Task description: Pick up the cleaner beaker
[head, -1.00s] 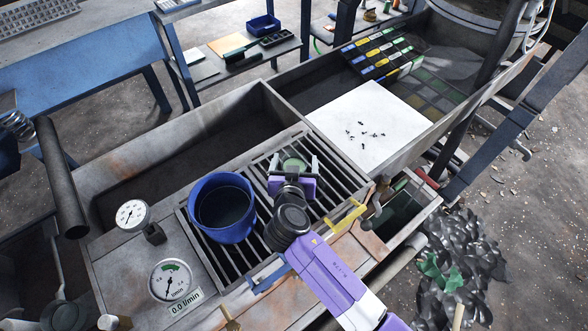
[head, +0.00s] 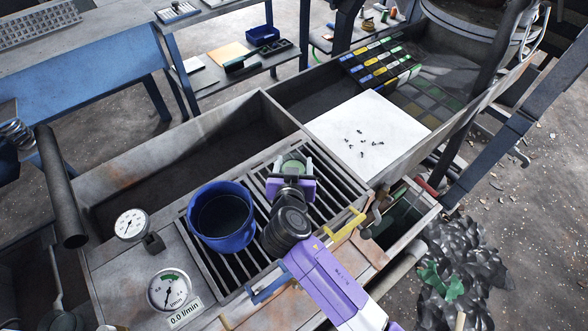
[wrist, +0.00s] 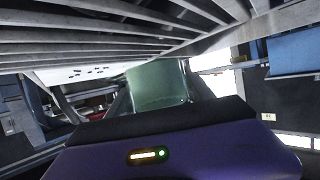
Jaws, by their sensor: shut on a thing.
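The cleaner beaker (head: 292,166) is a greenish, see-through cup over the slatted grate, just beyond my purple wrist. My gripper (head: 290,171) is shut on it, with one light finger on each side. In the wrist view the beaker (wrist: 158,86) shows as a pale green cylinder between the dark fingers, beyond the gripper's purple body. Its lower part is hidden by the gripper. I cannot tell whether its base touches the grate.
A blue bucket (head: 222,217) with dark contents stands on the grate (head: 325,193), left of my gripper. Two gauges (head: 168,290) sit at the front left. A white board (head: 368,128) with small dark bits lies behind right. A yellow handle (head: 344,224) is close on the right.

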